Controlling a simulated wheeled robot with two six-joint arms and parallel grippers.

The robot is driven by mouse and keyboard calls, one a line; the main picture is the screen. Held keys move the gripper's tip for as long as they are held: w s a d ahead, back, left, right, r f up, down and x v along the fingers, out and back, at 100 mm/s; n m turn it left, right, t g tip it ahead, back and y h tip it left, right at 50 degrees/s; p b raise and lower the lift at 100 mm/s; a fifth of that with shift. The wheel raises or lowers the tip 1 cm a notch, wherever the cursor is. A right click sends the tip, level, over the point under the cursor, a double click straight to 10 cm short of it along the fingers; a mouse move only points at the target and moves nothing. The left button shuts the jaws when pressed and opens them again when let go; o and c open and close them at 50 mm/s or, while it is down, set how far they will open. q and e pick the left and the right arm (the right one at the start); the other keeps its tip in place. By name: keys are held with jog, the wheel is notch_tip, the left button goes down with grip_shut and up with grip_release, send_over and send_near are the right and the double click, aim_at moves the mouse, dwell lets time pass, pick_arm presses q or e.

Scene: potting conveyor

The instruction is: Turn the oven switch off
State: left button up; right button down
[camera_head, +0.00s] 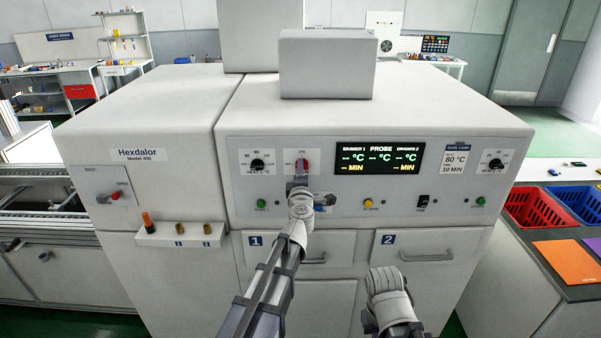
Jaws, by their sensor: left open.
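The oven (290,115) is a large white cabinet with a control panel across its front. A red switch knob (301,165) sits on a pale label plate, left of the display, and stands roughly upright. The black display (379,158) is lit with green and yellow text. My left gripper (298,184) is open, just below the red switch in the picture, with its fingers close to it. I cannot tell whether they touch it. My right arm shows low at the right of centre, in front of the drawers, but its gripper is hidden.
Dial knobs (257,165) and (495,163) flank the panel. A green button (261,203) and yellow button (368,203) sit below. Drawer handles (427,256) stick out beneath. A red basket (540,207) stands on the right counter.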

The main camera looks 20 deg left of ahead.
pick_arm(q)
jog(key=v, duration=0.7)
jog(key=shift+s, duration=0.4)
jog(key=shift+d, duration=0.1)
